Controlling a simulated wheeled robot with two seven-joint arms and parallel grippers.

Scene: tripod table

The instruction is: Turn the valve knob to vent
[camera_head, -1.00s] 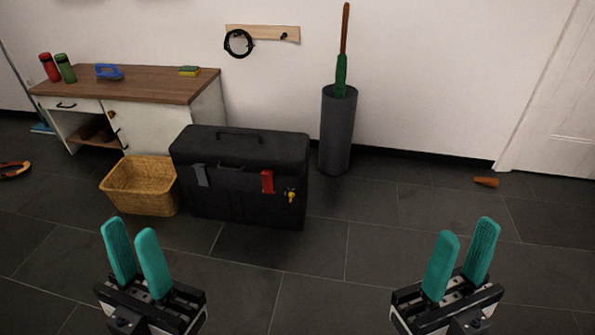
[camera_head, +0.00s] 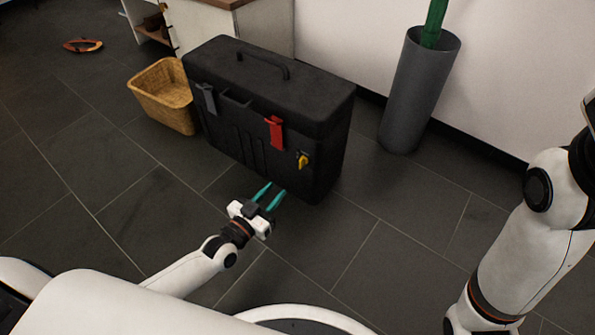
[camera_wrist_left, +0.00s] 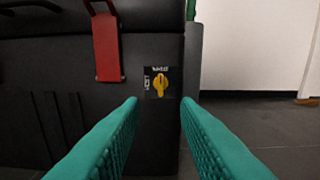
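The yellow valve knob (camera_head: 303,160) is on the front of the black case (camera_head: 268,95), near its right end, beside a red latch (camera_head: 275,132). In the left wrist view the knob (camera_wrist_left: 159,84) sits on a dark label plate with white lettering, too small to read surely. My left gripper (camera_head: 270,193) is in front of the case, lower than the knob and left of it in the head view. Its teal fingers (camera_wrist_left: 158,115) are apart with nothing between them; the knob shows beyond the gap, not touched. My right gripper is out of view; only its arm shows at right.
A grey cylinder bin (camera_head: 413,95) with a green-handled item stands right of the case. A wicker basket (camera_head: 163,97) stands left of it. A cabinet (camera_head: 230,28) is behind. An orange item (camera_head: 83,45) lies on the floor. Floor before the case is open.

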